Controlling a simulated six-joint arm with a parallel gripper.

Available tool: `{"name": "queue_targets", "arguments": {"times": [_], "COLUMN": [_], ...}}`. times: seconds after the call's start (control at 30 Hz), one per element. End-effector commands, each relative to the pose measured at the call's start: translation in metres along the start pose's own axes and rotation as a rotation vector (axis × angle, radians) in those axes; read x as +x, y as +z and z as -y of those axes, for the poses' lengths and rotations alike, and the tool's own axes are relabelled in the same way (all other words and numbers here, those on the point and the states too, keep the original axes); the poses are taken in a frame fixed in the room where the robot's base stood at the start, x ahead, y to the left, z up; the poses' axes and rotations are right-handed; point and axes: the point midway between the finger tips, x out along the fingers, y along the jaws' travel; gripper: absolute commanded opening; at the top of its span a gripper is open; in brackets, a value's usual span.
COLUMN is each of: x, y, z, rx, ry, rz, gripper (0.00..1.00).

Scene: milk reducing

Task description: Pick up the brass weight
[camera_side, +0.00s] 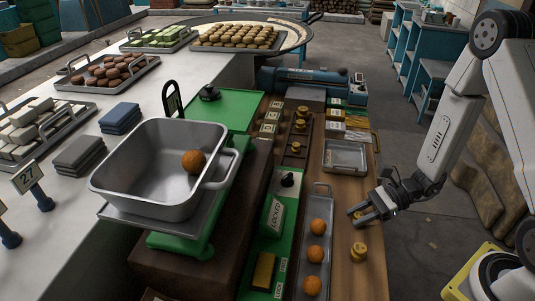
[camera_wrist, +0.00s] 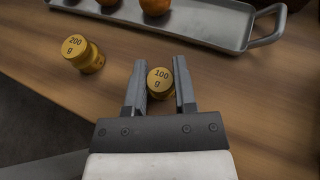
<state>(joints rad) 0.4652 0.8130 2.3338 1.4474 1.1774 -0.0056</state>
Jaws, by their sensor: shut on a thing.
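A small brass weight marked "100 g" (camera_wrist: 160,82) stands on the wooden counter, between the two fingers of my gripper (camera_wrist: 160,90) in the wrist view. My gripper is shut on it. In the side view my gripper (camera_side: 357,213) is low over the counter, right of the narrow tray, and its fingers mostly hide this weight. A larger brass weight marked "200 g" (camera_wrist: 83,54) stands apart, to the left in the wrist view. It also shows in the side view (camera_side: 359,252), nearer the camera than my gripper.
A narrow metal tray (camera_side: 329,190) with orange balls lies left of my gripper. A green scale (camera_side: 187,247) bears a deep metal pan (camera_side: 135,175) with one orange ball.

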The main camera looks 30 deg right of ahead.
Motion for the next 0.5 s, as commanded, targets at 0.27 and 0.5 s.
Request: {"name": "queue_targets", "arguments": {"times": [0.27,0.5], "x": [-0.001,-0.005], "y": [0.002,0.013], "z": [0.000,0.001], "rx": [-0.001,-0.003], "ry": [0.000,-0.001], "rz": [0.000,0.000], "gripper": [0.00,0.00]}}
